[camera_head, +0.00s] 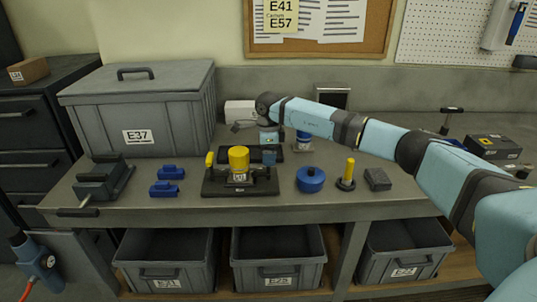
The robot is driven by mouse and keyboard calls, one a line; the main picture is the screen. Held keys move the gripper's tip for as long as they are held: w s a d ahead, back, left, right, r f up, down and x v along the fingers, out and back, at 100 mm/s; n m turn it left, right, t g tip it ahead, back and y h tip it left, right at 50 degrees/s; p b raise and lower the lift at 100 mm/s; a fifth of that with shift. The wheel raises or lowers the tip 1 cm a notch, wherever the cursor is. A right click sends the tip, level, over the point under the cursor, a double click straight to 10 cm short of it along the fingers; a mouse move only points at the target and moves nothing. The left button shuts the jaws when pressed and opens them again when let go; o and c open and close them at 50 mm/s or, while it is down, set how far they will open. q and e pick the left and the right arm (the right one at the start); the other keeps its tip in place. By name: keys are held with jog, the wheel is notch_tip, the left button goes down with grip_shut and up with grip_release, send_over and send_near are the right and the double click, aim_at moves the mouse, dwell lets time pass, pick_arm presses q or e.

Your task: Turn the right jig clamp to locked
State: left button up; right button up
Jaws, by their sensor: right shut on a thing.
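The jig (212,188) is a black base plate on the workbench with a yellow cylindrical part (238,160) at its middle. The left jig clamp (209,160) has a yellow handle standing upright at the plate's left side. My right gripper (269,158) reaches down from the right arm to the jig's right side, beside the yellow part. It is shut on the right jig clamp, which it mostly hides, so the handle's angle cannot be told.
A blue round part (310,180), a yellow-handled post (346,174) and a grey block (377,180) stand right of the jig. Blue blocks (165,188) and a grey vise (100,181) lie left. A lidded grey crate (90,122) stands behind.

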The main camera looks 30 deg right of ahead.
jog(key=o, duration=0.9)
jog(key=shift+r, duration=0.15)
notch_tip(320, 180, up, 14)
jog(key=shift+f+b, duration=0.15)
jog(key=shift+b, duration=0.45)
jog(key=shift+a+f, duration=0.1)
